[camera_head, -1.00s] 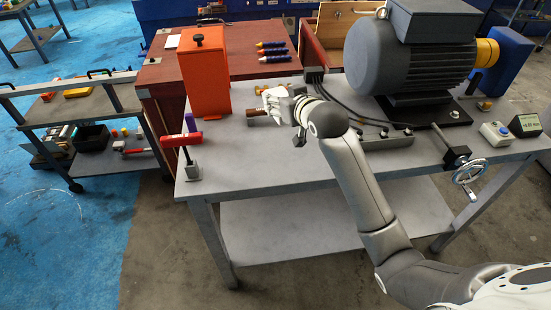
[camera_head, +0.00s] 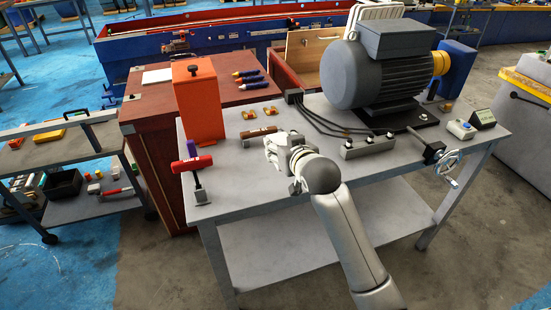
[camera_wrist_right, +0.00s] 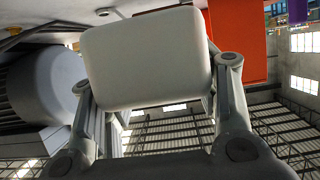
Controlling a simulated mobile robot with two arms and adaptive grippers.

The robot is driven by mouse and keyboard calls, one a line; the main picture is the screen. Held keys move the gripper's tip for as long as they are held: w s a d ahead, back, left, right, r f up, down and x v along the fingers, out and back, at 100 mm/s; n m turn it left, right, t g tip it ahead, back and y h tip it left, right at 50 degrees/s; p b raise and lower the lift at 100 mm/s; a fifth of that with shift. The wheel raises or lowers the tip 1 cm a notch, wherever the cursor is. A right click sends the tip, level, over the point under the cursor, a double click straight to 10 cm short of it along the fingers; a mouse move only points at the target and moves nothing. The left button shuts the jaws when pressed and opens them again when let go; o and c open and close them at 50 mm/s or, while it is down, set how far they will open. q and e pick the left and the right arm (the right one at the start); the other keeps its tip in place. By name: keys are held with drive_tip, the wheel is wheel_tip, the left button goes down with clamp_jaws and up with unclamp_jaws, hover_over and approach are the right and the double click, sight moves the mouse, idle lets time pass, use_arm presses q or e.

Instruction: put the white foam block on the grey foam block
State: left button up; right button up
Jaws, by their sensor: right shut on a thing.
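The white foam block (camera_wrist_right: 147,58) fills the upper middle of the right wrist view, between the two fingers of my right gripper (camera_wrist_right: 155,78). The fingers are shut on its sides. In the head view my right gripper (camera_head: 272,151) is over the front part of the grey workbench (camera_head: 270,195), just in front of a brown cylinder (camera_head: 258,132). The block is too small to make out clearly there. I cannot pick out the grey foam block with certainty in either view; the gripper may hide it. My left gripper is not in view.
An orange box (camera_head: 199,103) and a red-topped clamp or hammer (camera_head: 192,163) stand at the bench's left. A large grey motor (camera_head: 385,72), dark cables and a metal bar (camera_head: 368,146) occupy its right side. Two small orange-brown parts (camera_head: 258,112) lie behind the cylinder.

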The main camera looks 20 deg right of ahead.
drive_tip(key=w+f, duration=0.5)
drive_tip(key=f, duration=0.1)
drive_tip(key=shift+w+a+f, duration=0.1)
drive_tip(key=shift+w+a, duration=0.1)
drive_tip(key=shift+w, duration=0.2)
drive_tip(key=shift+f+p, duration=0.5)
drive_tip(key=shift+f, duration=1.15)
drive_tip(key=o, duration=0.8)
drive_tip(key=shift+f, duration=0.15)
drive_tip(key=shift+o, duration=0.2)
